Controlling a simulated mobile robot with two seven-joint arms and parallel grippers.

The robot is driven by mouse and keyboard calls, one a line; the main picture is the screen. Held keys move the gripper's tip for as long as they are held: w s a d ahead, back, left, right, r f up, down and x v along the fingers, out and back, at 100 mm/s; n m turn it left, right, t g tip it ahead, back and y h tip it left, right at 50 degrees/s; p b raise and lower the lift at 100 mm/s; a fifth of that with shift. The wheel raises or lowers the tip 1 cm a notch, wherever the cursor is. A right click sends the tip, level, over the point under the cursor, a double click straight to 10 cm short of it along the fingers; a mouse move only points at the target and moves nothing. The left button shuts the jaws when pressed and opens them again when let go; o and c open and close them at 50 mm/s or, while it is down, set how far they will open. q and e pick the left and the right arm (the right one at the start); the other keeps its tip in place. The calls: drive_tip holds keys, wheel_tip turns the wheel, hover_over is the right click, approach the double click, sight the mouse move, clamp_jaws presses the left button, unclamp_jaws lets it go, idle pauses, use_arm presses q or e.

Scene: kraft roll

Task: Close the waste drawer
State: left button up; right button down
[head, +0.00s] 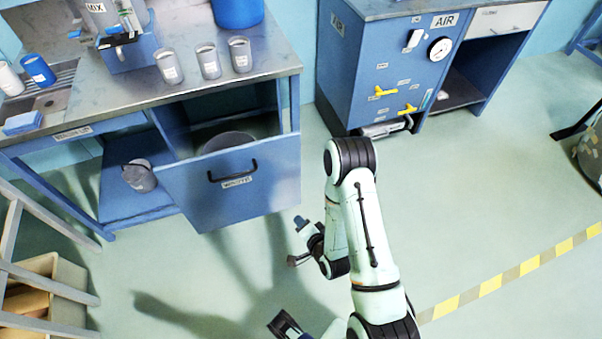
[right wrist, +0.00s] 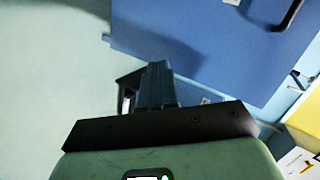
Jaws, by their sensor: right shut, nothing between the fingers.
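The waste drawer (head: 228,181) is pulled out from the blue bench. Its blue front has a black bar handle (head: 232,172) and a label, and a round grey bin (head: 225,142) shows inside. My right gripper (head: 300,220) is shut and empty, in front of the drawer near the right lower corner of its front. In the right wrist view its dark fingers (right wrist: 157,85) point toward the blue drawer front (right wrist: 190,40), with the handle (right wrist: 290,14) at the upper right. Whether the fingertips touch the front cannot be told. My left gripper is not seen.
Several grey cups (head: 209,61) stand on the bench top (head: 130,85) above the drawer. A blue air station (head: 385,60) with yellow valves stands at the back right. A wooden crate (head: 40,285) is at the lower left. The floor before the drawer is clear.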

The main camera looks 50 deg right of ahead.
drive_tip(key=s+d+r+m+t+h+b, duration=0.1)
drive_tip(key=d+r+m+t+h+b, duration=0.2)
drive_tip(key=d+r+m+t+h, duration=0.25)
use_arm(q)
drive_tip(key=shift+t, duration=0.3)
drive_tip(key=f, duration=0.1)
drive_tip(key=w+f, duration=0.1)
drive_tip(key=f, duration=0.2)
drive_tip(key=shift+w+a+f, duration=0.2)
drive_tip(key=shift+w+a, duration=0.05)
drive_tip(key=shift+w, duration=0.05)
use_arm(e)
drive_tip(key=g, duration=0.2)
approach(300, 156)
drive_tip(key=shift+y, duration=0.25)
drive_tip(key=x, duration=0.6)
drive_tip(key=shift+w+d+r, duration=0.1)
drive_tip(key=shift+w+d, duration=0.2)
drive_tip(key=shift+t, duration=0.25)
